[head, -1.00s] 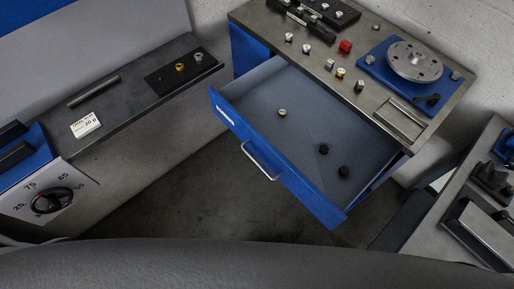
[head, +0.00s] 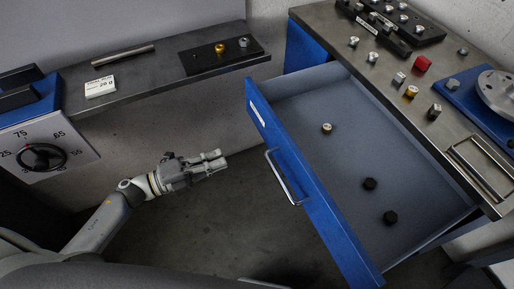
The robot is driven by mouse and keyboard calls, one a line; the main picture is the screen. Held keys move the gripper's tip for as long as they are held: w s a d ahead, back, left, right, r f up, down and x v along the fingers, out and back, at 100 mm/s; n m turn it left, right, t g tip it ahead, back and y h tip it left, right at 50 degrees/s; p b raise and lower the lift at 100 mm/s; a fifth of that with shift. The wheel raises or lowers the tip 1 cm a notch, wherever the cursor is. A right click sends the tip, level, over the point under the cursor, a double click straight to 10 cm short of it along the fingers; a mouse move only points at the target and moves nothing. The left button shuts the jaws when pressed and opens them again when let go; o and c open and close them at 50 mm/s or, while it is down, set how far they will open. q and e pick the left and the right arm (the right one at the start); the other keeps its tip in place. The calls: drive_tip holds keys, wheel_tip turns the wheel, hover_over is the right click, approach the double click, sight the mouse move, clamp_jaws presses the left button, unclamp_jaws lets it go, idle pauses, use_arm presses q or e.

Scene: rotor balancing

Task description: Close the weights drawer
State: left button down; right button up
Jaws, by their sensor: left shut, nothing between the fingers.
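The weights drawer (head: 340,222) is pulled well out of the blue cabinet, its blue front facing lower left. A metal bar handle (head: 284,178) is on its front. Inside lie a small brass-and-silver weight (head: 327,128) and two black weights (head: 370,184). My left gripper (head: 222,160) is in front of the drawer, left of the handle and apart from it. Its fingers are together and empty, pointing right. My right gripper is not in view.
At left, a shelf (head: 150,77) carries a rod, a label card and a black tray (head: 221,57). A dial panel (head: 40,150) stands below left.

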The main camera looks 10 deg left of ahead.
sight(272, 140)
use_arm(q)
drive_tip(key=p+x, duration=0.2)
drive_tip(key=x, duration=1)
drive_tip(key=shift+w+d+r, duration=0.15)
drive_tip(key=shift+d, duration=0.1)
drive_tip(key=shift+w+d+p, duration=0.3)
drive_tip(key=shift+w+d, duration=0.05)
drive_tip(key=shift+d, duration=0.2)
drive_tip(key=shift+d, duration=0.1)
